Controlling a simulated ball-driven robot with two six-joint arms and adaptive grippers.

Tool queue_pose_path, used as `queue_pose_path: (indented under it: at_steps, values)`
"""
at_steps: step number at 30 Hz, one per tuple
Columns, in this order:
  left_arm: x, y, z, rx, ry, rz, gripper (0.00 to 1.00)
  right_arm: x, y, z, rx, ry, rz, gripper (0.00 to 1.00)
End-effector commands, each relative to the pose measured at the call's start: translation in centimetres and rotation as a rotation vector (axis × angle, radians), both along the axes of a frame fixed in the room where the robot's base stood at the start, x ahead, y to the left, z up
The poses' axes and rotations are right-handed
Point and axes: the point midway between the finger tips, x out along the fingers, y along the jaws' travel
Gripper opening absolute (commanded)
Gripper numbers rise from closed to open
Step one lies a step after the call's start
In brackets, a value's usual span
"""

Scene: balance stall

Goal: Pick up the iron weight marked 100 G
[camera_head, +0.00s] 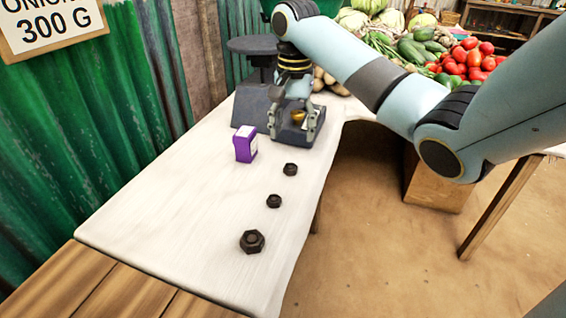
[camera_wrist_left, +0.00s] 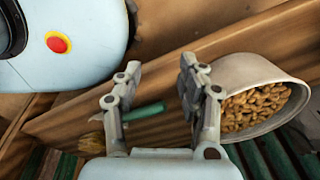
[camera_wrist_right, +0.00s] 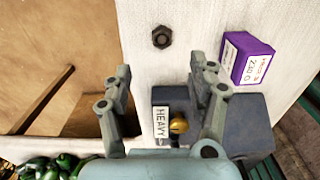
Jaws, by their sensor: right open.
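Three dark hexagonal iron weights stand in a row on the white-topped counter (camera_head: 180,215): a far one (camera_head: 290,169), a smaller middle one (camera_head: 274,201) and a larger near one (camera_head: 252,241). Their marks are too small to read, so I cannot tell which is 100 G. My right gripper (camera_head: 294,127) is open and empty, over the grey block beyond the far weight. In the right wrist view one weight (camera_wrist_right: 161,37) lies ahead of the open fingers (camera_wrist_right: 160,70), apart from them. My left gripper (camera_wrist_left: 160,66) is open and empty, outside the head view.
A purple box (camera_head: 245,144) stands left of the far weight. A dark grey block labelled HEAVY (camera_wrist_right: 161,122), with a brass knob (camera_wrist_right: 179,125), lies under my right gripper. In the left wrist view a metal bowl (camera_wrist_left: 240,68) holds brown nuts or beans. The counter's near left is clear.

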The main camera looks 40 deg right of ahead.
Motion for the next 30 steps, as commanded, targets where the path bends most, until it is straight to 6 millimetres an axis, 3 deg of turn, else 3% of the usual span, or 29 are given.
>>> queue_pose_path:
  at_steps: [4, 11, 16, 21, 29, 30]
  values:
    - [-1.8, 0.1, -0.9, 0.001, 0.026, 0.001, 0.4, -0.1, 0.1, -3.0, 0.002, 0.005, 0.001, 0.59]
    - [-5.1, 0.1, -1.4, 0.001, 0.076, 0.003, 0.4, 0.0, 0.1, -4.8, 0.001, 0.003, 0.001, 0.59]
    - [-4.8, 0.1, -2.2, 0.001, 0.07, 0.002, 0.4, 0.2, 0.3, -6.9, 0.002, 0.005, 0.001, 0.59]
    - [-3.1, 0.1, -3.0, 0.001, 0.047, 0.001, 0.4, 0.2, 0.3, -9.5, 0.001, 0.005, 0.002, 0.59]
    - [-2.8, 0.1, -2.9, 0.001, 0.041, 0.0, 0.4, 0.3, 0.3, -9.7, 0.0, 0.002, 0.002, 0.59]
    - [-3.0, 0.1, -2.9, 0.001, 0.043, 0.0, 0.4, 0.3, 0.3, -9.7, 0.0, 0.002, 0.002, 0.53]
